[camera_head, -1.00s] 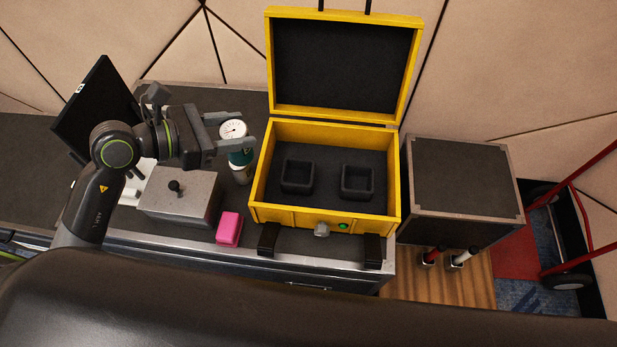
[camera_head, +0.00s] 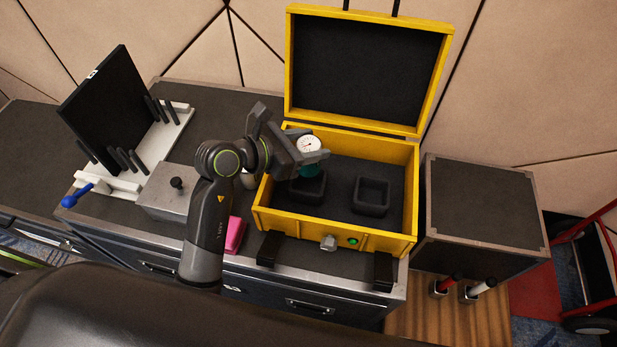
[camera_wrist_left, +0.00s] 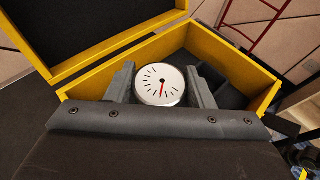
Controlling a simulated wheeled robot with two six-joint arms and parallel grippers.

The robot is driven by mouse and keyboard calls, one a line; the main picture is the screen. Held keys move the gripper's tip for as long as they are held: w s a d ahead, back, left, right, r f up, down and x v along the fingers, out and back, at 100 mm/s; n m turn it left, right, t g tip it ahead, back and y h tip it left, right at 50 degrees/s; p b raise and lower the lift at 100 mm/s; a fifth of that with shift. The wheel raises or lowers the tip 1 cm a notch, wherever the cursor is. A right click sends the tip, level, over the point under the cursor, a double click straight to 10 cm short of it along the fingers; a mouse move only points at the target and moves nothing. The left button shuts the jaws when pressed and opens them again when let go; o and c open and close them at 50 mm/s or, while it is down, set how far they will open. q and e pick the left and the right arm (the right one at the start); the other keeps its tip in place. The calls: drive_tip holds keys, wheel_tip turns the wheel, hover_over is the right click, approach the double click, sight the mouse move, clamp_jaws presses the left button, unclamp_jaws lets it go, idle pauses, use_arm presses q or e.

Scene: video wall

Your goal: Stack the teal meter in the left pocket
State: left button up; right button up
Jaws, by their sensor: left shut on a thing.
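The teal meter (camera_head: 308,146) has a white round dial with a red needle and a teal body. My left gripper (camera_head: 310,156) is shut on it and holds it over the left part of the open yellow case (camera_head: 336,231). The dial also shows between the fingers in the left wrist view (camera_wrist_left: 160,86). The left pocket (camera_head: 308,187) is a dark square holder, just below the meter and partly hidden by it. I cannot tell whether the meter's lower end touches the pocket. The right pocket (camera_head: 371,196) is empty. My right gripper is not in view.
The case lid (camera_head: 368,66) stands open at the back. A grey metal box (camera_head: 168,194) and a pink block (camera_head: 235,235) lie left of the case. A dark panel (camera_head: 118,105) stands on a white rack further left. A dark-topped cabinet (camera_head: 483,200) is at right.

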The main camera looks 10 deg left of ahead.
sight(308, 169)
use_arm(q)
wheel_tip(308, 169, down, 8)
drive_tip(key=shift+r, duration=0.2)
drive_tip(key=shift+f+b, duration=0.4)
drive_tip(key=shift+b, duration=0.05)
drive_tip(key=o, duration=1.1)
